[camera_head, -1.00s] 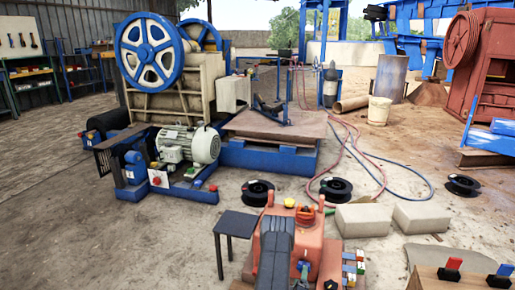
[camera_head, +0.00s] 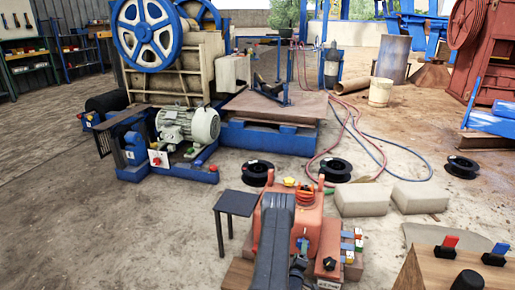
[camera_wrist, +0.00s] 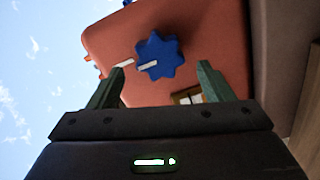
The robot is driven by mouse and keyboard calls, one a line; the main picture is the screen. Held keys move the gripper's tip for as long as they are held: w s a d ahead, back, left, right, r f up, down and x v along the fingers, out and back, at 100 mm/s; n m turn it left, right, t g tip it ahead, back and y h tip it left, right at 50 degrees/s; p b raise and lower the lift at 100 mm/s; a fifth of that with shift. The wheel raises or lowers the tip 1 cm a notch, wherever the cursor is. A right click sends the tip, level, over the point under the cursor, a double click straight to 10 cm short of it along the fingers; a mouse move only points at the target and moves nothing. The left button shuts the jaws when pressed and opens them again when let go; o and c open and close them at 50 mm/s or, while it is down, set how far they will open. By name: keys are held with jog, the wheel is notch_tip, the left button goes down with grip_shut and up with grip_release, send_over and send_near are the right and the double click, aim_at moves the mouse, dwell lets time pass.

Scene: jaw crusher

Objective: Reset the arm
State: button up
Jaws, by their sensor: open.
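In the wrist view my gripper (camera_wrist: 160,67) is open, its two green fingers apart with nothing between them. Beyond the fingertips is a blue star-shaped knob (camera_wrist: 158,55) on an orange-red panel (camera_wrist: 105,38). I cannot tell whether the fingers touch the panel. In the head view my dark grey arm rises at the bottom middle, in front of an orange machine (camera_head: 312,222). My gripper cannot be made out in that view.
A small dark table (camera_head: 236,203) stands left of the orange machine. Pale blocks (camera_head: 362,199) and black reels (camera_head: 257,173) lie behind it. A wooden box with red and blue switches (camera_head: 428,268) is at the lower right. The jaw crusher (camera_head: 165,85) stands behind left. Left floor is clear.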

jog(key=shift+w+d+r+m, duration=0.1)
jog(key=shift+w+d+m, duration=0.1)
jog(key=shift+m, duration=2.45)
jog(key=shift+w+d+r+m, duration=0.1)
jog(key=shift+w+d+m, duration=0.1)
jog(key=shift+m, duration=2.5)
jog(key=shift+w+d+m, duration=0.15)
jog(key=shift+w+m, duration=0.05)
jog(key=shift+m, duration=2.45)
